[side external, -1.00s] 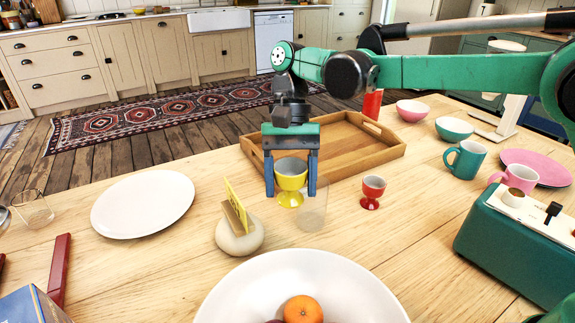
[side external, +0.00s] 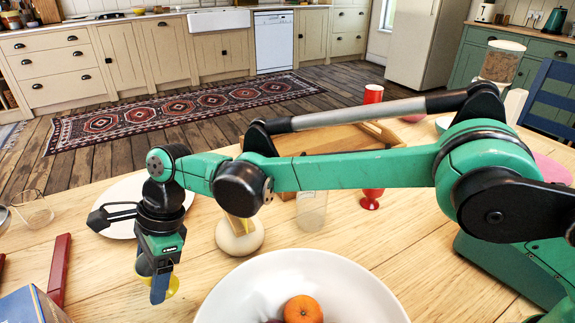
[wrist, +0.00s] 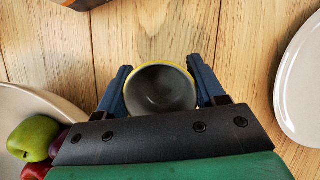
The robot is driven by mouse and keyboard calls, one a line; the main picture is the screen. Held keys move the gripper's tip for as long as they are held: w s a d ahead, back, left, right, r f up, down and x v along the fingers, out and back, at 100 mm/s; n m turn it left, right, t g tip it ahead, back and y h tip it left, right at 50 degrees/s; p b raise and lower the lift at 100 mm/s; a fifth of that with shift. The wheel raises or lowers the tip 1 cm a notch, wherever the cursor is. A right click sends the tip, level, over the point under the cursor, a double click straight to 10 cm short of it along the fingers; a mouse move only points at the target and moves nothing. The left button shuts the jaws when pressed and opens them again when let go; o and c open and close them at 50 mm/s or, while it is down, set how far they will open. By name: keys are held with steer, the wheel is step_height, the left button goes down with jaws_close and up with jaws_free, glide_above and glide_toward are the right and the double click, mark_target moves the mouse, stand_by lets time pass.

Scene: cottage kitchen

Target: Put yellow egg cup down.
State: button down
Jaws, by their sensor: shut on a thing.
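The yellow egg cup (side external: 172,285) is between the fingers of my gripper (side external: 160,283), over the front left part of the table. In the side view a blue finger and the gripper body hide much of it. In the wrist view the egg cup (wrist: 160,88) shows its round rim and dark inside, with a blue finger of my gripper (wrist: 160,92) on each side. My gripper is shut on it. I cannot tell whether its foot touches the wooden table (side external: 110,275).
A white bowl with fruit (side external: 370,285) stands to the right, a white plate (side external: 118,192) behind. A dark red bar (side external: 60,270) and a blue box (side external: 28,305) lie left.

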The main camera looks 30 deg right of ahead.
steer(key=shift+f, duration=1.8)
steer(key=shift+f, duration=0.1)
steer(key=shift+c, duration=0.5)
jaws_free()
